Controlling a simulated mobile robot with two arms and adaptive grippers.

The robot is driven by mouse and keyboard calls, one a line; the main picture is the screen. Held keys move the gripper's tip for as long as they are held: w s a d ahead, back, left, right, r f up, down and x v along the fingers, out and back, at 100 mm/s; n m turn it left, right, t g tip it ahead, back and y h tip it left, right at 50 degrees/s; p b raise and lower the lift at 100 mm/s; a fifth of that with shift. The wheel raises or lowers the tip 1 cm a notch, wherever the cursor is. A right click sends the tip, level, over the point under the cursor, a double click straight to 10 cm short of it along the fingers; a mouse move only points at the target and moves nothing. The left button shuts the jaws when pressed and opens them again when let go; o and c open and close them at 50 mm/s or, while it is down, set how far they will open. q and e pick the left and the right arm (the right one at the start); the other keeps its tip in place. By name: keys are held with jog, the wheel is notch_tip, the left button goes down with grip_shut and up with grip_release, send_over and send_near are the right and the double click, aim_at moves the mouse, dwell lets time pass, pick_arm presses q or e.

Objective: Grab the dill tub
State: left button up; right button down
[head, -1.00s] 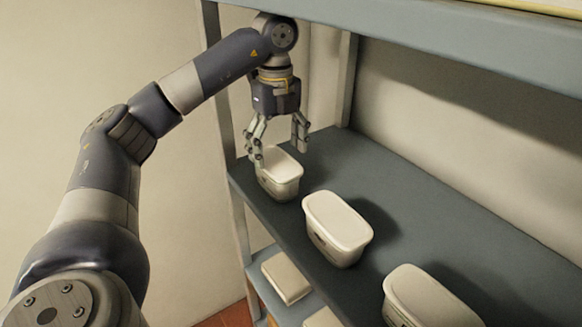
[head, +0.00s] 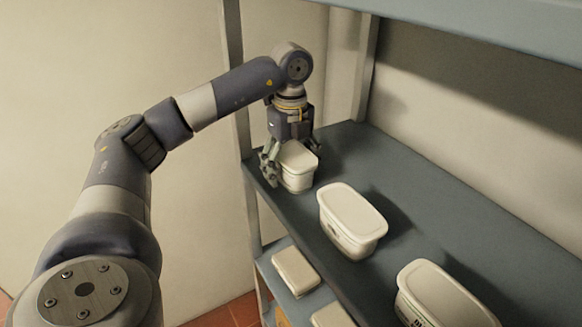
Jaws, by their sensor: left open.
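Three white lidded tubs stand in a row on the grey shelf (head: 400,262). The far tub (head: 299,168) is at the shelf's left end. The middle tub (head: 352,218) stands nearer, and the near tub (head: 440,295) is at the lower right. Labels show partly on the middle and near tubs, but I cannot read which one is dill. My left gripper (head: 292,170) points down over the far tub, open, with its fingers on either side of it. Contact is hard to tell. My right gripper is not in view.
A lower shelf holds white lidded boxes (head: 296,270). A grey upright (head: 236,80) stands just left of the far tub, and an upper shelf (head: 480,28) hangs above. Bare shelf lies behind the tubs.

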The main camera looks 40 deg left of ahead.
pick_arm(q)
jog(key=c, duration=1.5)
jog(key=shift+r, duration=0.2)
